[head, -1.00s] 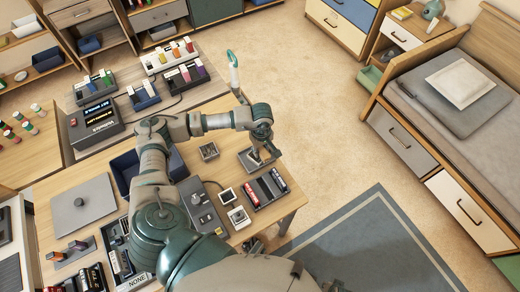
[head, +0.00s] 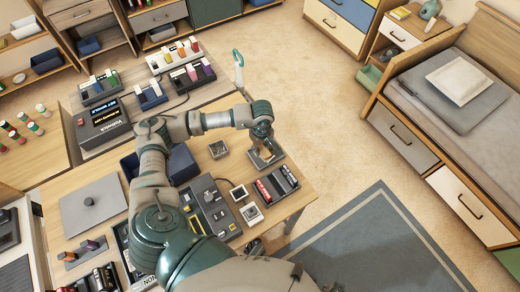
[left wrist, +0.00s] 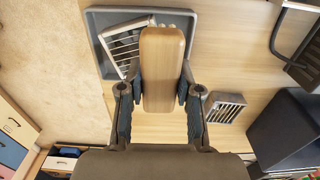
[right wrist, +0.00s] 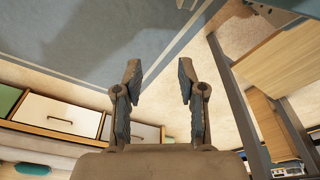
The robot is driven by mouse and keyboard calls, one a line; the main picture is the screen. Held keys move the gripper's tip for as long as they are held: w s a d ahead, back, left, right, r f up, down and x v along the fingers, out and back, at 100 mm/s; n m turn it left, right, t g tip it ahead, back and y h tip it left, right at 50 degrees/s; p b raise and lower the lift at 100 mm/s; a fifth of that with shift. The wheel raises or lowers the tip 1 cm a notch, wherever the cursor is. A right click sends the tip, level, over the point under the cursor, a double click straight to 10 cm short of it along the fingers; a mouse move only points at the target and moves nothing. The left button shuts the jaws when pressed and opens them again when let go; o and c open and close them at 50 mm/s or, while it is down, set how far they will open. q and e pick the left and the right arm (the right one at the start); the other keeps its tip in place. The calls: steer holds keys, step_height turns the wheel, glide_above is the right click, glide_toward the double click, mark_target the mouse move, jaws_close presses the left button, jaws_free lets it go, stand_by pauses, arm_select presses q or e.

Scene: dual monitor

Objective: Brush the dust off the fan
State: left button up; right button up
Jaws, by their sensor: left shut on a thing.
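My left gripper (head: 262,146) is shut on a brush with a pale wooden handle (left wrist: 163,70), which stands between the fingers in the left wrist view. The brush is over a grey tray (left wrist: 97,20) near the table's right edge. A square grille-like fan (left wrist: 122,45) lies in this tray, partly hidden behind the brush. I cannot tell whether bristles touch it. A second square fan (left wrist: 226,107) lies on the table outside the tray; it also shows in the head view (head: 218,148). My right gripper (right wrist: 157,85) is open and empty, beyond the table edge over the floor.
A black and red item (head: 276,183) lies beside the tray. A dark blue bin (head: 183,163) and a grey panel with slots (head: 207,208) stand to the left. Racks of coloured items (head: 182,65) line the table's back. A bed (head: 465,130) stands across open floor.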

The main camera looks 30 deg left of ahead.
arm_select(q)
steer(key=shift+w+d+r+p, duration=0.2)
steer(key=shift+r+p, duration=0.1)
steer(key=shift+r, duration=0.5)
steer(key=shift+s+a+r+p, duration=0.1)
steer(key=shift+s+r+p, duration=0.05)
steer(key=shift+r+p, duration=0.3)
steer(key=shift+a+r+p, duration=0.2)
steer(key=shift+r+p, duration=0.1)
steer(key=shift+r, duration=0.35)
steer(key=shift+d+r+p, duration=0.25)
steer(key=shift+r+p, duration=0.35)
steer(key=shift+r, duration=0.6)
steer(key=shift+a, duration=0.1)
arm_select(e)
steer(key=s+f, duration=0.6)
steer(key=f, duration=0.2)
arm_select(q)
steer(key=shift+a, duration=0.1)
arm_select(e)
steer(key=shift+w, duration=0.1)
steer(key=shift+r, duration=0.15)
